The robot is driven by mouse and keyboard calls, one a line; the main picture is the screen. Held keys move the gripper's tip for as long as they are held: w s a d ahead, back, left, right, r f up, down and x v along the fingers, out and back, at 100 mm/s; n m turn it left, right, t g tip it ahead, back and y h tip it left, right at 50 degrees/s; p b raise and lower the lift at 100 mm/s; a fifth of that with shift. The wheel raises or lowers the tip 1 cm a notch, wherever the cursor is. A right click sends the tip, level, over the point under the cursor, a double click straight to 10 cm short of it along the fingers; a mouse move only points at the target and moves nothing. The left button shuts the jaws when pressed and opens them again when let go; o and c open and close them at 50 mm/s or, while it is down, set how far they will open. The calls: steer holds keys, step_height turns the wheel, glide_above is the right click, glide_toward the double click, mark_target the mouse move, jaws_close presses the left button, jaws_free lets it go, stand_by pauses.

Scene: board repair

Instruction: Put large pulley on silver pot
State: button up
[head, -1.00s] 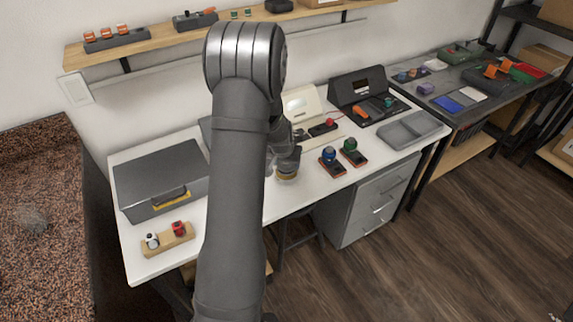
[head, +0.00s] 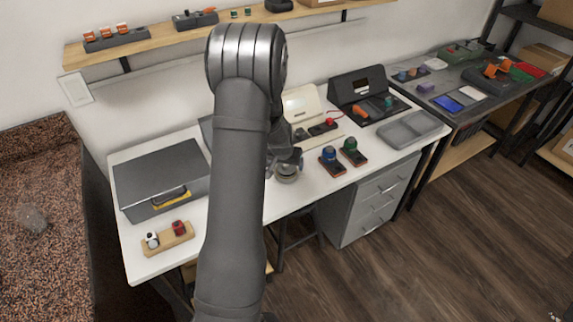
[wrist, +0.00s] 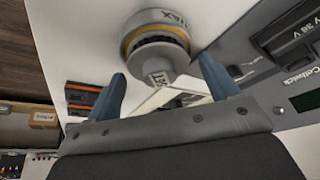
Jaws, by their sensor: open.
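A silver, round stacked piece (wrist: 158,42) with a brass-coloured band and "MAX" lettering stands on the white bench. Its narrower, lettered part points toward my gripper (wrist: 162,70). In the head view the piece (head: 286,172) shows just below my gripper, near the bench's front edge. The two blue-grey fingers are open, one on each side of the narrower part, with gaps visible. I cannot tell where a large pulley ends and a silver pot begins in this stack. My arm hides part of the bench.
A grey case (head: 160,178) and a wooden block (head: 168,238) with white and red pieces are at left. Blue (head: 328,155) and green (head: 350,146) pieces on dark bases stand to the right. A grey tray (head: 408,130) lies farther right.

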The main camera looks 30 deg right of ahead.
steer(key=v, duration=1.1)
steer(key=shift+a+r, duration=0.15)
steer(key=shift+r, duration=0.15)
steer(key=x, duration=1.2)
steer(key=shift+s+f, duration=0.1)
steer(key=shift+f, duration=0.1)
steer(key=shift+r, duration=0.2)
